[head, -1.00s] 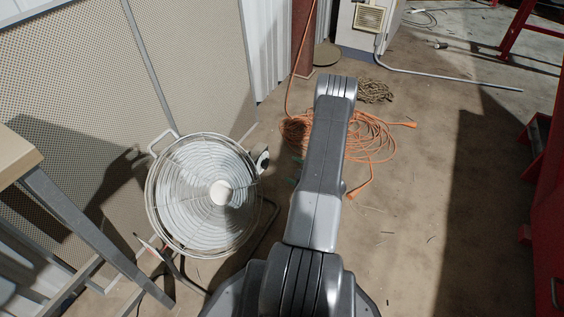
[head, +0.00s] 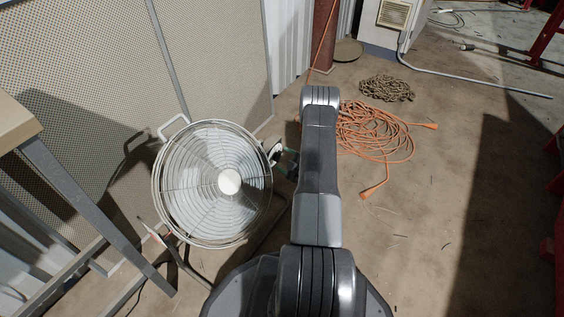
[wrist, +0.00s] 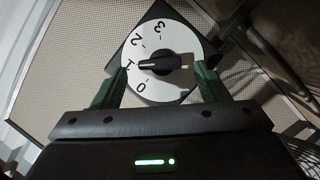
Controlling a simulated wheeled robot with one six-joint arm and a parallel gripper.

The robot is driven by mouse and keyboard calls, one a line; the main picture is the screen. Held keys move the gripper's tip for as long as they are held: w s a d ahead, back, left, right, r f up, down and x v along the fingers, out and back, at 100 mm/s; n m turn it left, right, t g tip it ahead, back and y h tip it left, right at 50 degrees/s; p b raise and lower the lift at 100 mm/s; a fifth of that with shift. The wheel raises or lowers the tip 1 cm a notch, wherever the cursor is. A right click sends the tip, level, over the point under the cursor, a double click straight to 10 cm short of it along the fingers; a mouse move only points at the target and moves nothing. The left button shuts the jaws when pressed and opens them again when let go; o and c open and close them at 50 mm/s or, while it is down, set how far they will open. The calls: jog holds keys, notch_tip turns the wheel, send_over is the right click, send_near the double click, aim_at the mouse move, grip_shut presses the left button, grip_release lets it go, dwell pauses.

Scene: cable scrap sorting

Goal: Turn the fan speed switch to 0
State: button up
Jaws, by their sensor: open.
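The round fan (head: 181,205) stands on the floor at the left in the head view. Its speed switch (head: 274,149) is on the fan's right side, facing my gripper (head: 287,164). In the wrist view the switch is a white dial (wrist: 157,88) marked 0, 1, 2 and 3 on a dark plate. Its black knob (wrist: 165,63) has a white mark at its left end, pointing at the 1. My gripper (wrist: 158,84) is open, with its green fingers on either side of the dial's lower part. The knob lies between and beyond the fingertips; I see no contact.
A perforated partition (head: 215,60) stands behind the fan. A table (head: 75,195) is at the left. A coiled orange cable (head: 375,135) and a chain (head: 387,89) lie on the floor beyond my arm. The floor at the right is mostly clear.

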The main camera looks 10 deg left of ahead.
jog(key=shift+x, duration=1.1)
jog(key=c, duration=1)
jog(key=shift+s+f+n+t+y, duration=0.15)
jog(key=shift+n+t, duration=0.4)
jog(key=shift+n, duration=0.6)
jog(key=shift+s+f+n+t+y, duration=0.1)
jog(key=shift+n+t+y, duration=0.15)
jog(key=shift+n+t, duration=0.65)
jog(key=shift+f+n+t+y, duration=0.1)
jog(key=shift+n+t+y, duration=0.15)
jog(key=shift+n, duration=1.2)
